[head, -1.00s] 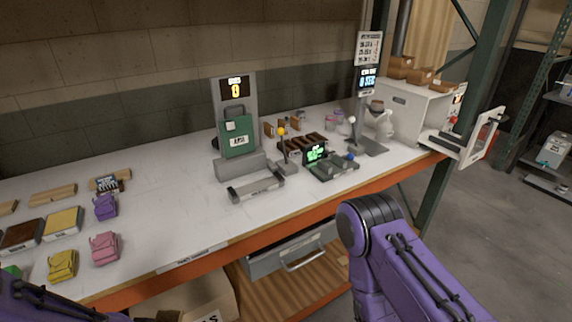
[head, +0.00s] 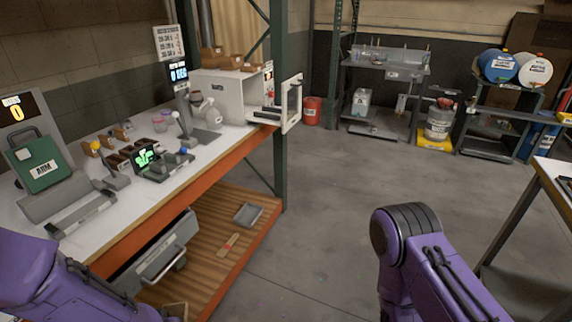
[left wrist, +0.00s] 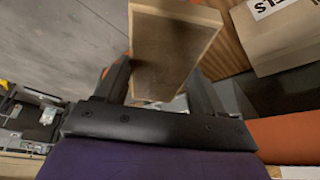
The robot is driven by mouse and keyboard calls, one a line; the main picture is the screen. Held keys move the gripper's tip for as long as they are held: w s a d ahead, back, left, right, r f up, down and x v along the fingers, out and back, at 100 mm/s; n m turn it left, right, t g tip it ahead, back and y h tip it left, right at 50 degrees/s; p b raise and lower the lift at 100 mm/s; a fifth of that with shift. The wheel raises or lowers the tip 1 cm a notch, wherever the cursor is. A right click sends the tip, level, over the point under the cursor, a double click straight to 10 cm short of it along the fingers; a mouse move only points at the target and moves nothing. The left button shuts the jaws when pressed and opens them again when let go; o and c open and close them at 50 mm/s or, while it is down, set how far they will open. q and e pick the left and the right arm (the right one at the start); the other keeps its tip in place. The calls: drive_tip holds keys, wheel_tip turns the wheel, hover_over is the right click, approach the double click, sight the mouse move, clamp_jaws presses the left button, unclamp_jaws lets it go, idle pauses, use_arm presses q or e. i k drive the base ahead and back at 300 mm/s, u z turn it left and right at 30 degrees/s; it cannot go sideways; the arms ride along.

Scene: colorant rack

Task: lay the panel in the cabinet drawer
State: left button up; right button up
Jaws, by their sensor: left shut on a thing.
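A brown panel (left wrist: 172,52) with pale wooden edges is between the fingers of my left gripper (left wrist: 160,85) in the left wrist view. The gripper is shut on it. The grey cabinet drawer (head: 135,274) is under the bench at the lower left of the head view, with a bar handle on its front. My left arm hides part of it, and I cannot tell how far it is open. My left gripper is out of the head view. My right arm shows at the lower right, but its gripper is out of view.
The bench (head: 125,235) has an orange front edge above the drawer. A wooden lower shelf (head: 215,265) holds a grey tray (head: 248,214). A cardboard box (left wrist: 282,32) shows in the left wrist view. The floor (head: 325,215) right of the bench is clear.

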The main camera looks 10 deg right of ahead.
sight(271, 110)
drive_tip(key=z, duration=1.25)
drive_tip(key=i, duration=4.55)
drive_tip(key=u, duration=2.95)
